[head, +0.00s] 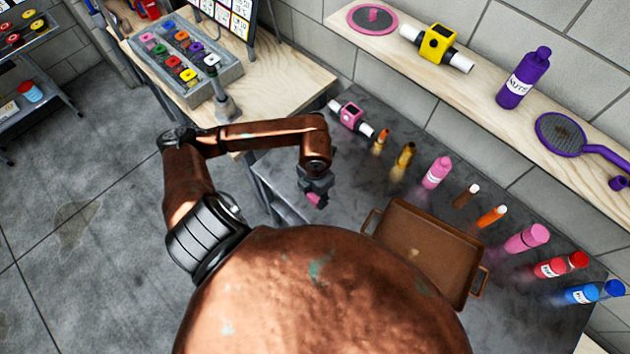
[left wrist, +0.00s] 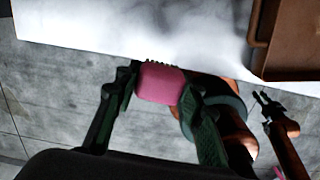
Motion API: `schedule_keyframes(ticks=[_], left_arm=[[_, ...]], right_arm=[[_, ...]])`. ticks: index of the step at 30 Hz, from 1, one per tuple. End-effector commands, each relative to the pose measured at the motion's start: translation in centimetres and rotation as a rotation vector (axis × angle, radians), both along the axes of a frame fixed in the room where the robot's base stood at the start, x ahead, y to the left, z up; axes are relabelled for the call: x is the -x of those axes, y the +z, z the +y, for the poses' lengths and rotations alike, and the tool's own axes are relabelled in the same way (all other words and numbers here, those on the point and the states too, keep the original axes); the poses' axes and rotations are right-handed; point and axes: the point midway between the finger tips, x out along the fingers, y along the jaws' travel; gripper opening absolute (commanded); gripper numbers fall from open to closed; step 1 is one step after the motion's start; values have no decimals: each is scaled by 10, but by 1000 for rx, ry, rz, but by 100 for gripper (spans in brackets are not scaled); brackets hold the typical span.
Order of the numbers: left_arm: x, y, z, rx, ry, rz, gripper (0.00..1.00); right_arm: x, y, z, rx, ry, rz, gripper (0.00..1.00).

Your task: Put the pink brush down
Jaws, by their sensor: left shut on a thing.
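The pink brush shows in the left wrist view (left wrist: 160,84) as a rounded pink block with short dark bristles along its upper edge. My left gripper (head: 316,190) is shut on it, with a finger on either side. In the head view the pink brush (head: 316,201) shows only as a small pink patch below the fingers. It is held near the left edge of the grey table (head: 345,235), left of the brown tray. My right gripper (left wrist: 264,98) shows small and dark at the right of the left wrist view; its jaw opening is unclear.
The brown tray (head: 400,208) is empty. Behind it stand several bottles, including a pink one (head: 437,172), and a pink-and-white device (head: 350,115). A wooden shelf (head: 480,95) runs above them. A workbench (head: 285,80) with a grey tray of coloured parts (head: 150,60) stands at the upper left.

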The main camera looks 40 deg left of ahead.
Motion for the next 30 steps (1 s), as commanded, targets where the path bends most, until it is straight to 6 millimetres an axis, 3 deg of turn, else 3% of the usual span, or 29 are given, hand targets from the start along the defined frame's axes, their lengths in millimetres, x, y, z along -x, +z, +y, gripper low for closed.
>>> schedule_keyframes(ticks=[5,18,24,30], left_arm=[[-1,-3,6,-2,69,-1,6],[-74,-49,62,0,73,2,6],[-95,-82,78,-1,70,1,6],[-104,-95,85,-1,67,-1,6]], right_arm=[[-2,3,-2,2,1,-2,26],[-1,20,-2,2,1,-2,26],[0,23,-2,2,1,-1,26],[0,24,-1,1,0,0,26]])
